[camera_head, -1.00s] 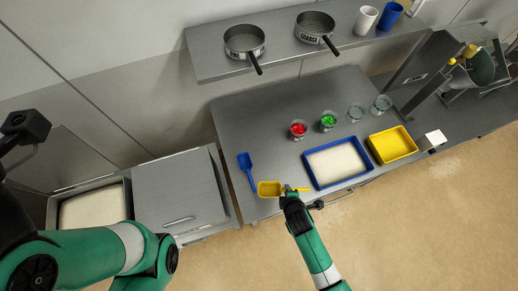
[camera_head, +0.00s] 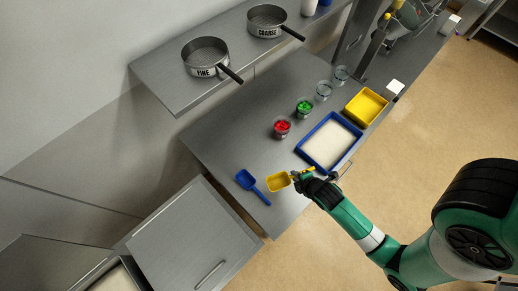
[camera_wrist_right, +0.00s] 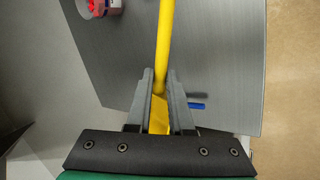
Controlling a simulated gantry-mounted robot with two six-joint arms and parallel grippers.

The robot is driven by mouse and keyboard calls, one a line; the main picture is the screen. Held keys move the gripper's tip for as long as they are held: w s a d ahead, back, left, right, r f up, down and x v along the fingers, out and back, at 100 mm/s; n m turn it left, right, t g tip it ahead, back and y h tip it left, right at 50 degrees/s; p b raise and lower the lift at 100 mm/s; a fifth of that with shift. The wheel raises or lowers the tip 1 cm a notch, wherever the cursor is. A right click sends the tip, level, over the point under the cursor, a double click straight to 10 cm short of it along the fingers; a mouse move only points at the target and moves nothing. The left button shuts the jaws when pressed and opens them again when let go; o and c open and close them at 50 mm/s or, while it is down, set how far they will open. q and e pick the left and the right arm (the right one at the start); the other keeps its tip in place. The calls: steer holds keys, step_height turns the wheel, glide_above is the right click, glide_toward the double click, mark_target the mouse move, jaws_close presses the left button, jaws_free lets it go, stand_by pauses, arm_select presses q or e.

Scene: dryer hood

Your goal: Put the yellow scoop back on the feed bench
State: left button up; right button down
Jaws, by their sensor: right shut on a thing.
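The yellow scoop (camera_head: 277,182) is at the front of the grey feed bench (camera_head: 228,130), just right of a blue scoop (camera_head: 250,184). My right gripper (camera_head: 307,176) is shut on the yellow scoop's handle, near the bench's front edge. In the right wrist view the yellow handle (camera_wrist_right: 165,45) runs between the two fingers (camera_wrist_right: 159,95). I cannot tell whether the scoop touches the bench top. My left gripper is not in view.
A blue tray of pale material (camera_head: 328,143) and a yellow tray (camera_head: 366,106) lie to the right. Red-filled (camera_head: 282,128) and green-filled (camera_head: 304,108) cups stand behind. A shelf above holds two sieves (camera_head: 205,58). Bench space behind the scoops is clear.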

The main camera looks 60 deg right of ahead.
steer(key=w+d+f+b, duration=0.2)
steer(key=w+d+f, duration=0.2)
steer(key=w, duration=0.1)
steer(key=w+d+f+b, duration=0.3)
steer(key=w+d+f, duration=0.1)
steer(key=d+f, duration=0.1)
steer(key=shift+w+d+f+b, duration=0.15)
steer(key=shift+w+d+b, duration=0.15)
steer(key=shift+w, duration=0.1)
steer(key=shift+w+d+f+b, duration=0.15)
steer(key=shift+f+b, duration=0.55)
steer(key=shift+f, duration=1.1)
steer(key=shift+f, duration=0.2)
steer(key=c, duration=0.8)
jaws_free()
steer(key=shift+r, duration=0.1)
